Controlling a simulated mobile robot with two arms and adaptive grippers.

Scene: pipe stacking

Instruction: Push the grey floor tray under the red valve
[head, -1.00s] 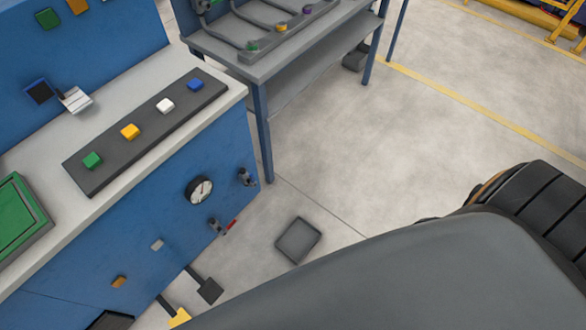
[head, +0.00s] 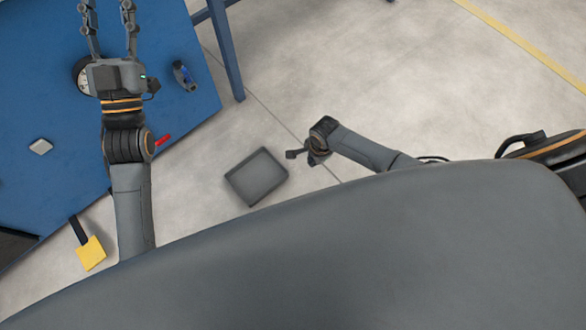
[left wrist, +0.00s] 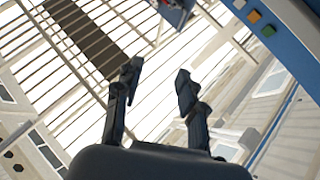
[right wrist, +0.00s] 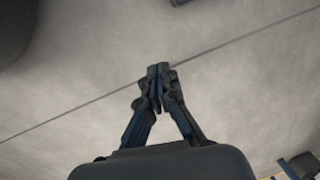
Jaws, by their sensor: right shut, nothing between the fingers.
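The grey floor tray (head: 256,177) lies on the concrete floor in the head view, turned at an angle and apart from the blue cabinet. The red valve (head: 163,140) shows its red handle at the cabinet's lower edge, left of and above the tray; my left arm covers part of it. My right gripper (head: 294,154) is low over the floor, just right of the tray. It is shut and empty in the right wrist view (right wrist: 158,75). My left gripper (head: 107,12) is raised in front of the cabinet, open and empty in the left wrist view (left wrist: 156,74).
The blue cabinet (head: 50,105) bears a gauge (head: 83,78), partly behind my left gripper, and a blue-handled valve (head: 184,75). A yellow pedal (head: 91,253) sits at its foot. A blue table leg (head: 226,50) stands behind the tray. Floor to the right is open.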

